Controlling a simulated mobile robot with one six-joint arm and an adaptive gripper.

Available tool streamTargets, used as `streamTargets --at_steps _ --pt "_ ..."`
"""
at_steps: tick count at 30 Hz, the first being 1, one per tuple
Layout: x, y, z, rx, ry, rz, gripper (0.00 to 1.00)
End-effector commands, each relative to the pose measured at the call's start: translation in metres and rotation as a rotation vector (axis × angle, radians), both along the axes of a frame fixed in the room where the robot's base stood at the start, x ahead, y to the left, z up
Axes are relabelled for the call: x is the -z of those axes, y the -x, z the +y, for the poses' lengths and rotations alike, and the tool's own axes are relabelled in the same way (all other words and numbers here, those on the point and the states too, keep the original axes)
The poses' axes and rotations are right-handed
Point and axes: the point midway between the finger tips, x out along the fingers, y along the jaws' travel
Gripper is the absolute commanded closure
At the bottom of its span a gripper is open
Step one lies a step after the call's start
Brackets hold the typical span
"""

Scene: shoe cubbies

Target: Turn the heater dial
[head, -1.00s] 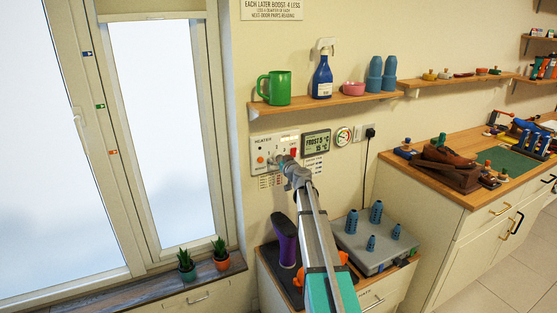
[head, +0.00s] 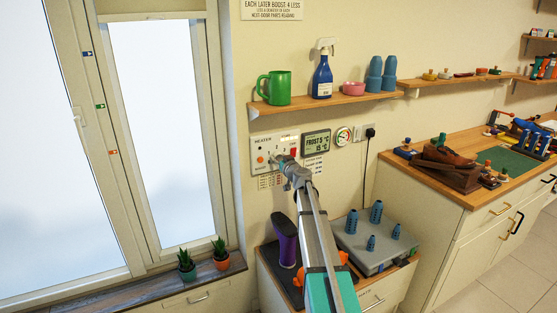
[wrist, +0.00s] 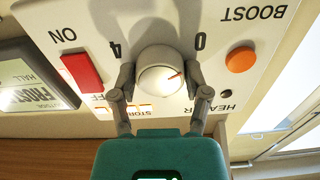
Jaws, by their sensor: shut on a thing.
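The heater panel (head: 263,148) is a white plate on the wall below the shelf. In the wrist view the panel (wrist: 235,20) appears upside down. Its round white dial (wrist: 160,75) has a red pointer mark on the right side, toward the 0. My gripper (wrist: 160,82) has one finger on each side of the dial and is shut on it. In the head view my gripper (head: 281,163) is at the panel and hides the dial. A red ON/OFF switch (wrist: 82,71) and an orange BOOST button (wrist: 240,60) flank the dial.
A display reading FROST 5 °C, 15 °C (head: 317,143) and a round gauge (head: 343,136) are right of the panel. The shelf above (head: 330,103) holds a green mug (head: 274,88) and a blue spray bottle (head: 322,76). A purple boot-shaped object (head: 285,240) stands below.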

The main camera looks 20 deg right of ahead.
Motion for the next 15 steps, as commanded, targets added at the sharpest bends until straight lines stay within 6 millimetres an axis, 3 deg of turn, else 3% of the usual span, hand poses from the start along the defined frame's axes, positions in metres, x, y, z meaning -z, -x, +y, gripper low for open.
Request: streamTargets --at_steps 15 --pt "-0.0003 -0.0013 -0.0001 -0.001 -0.376 0.013 0.86"
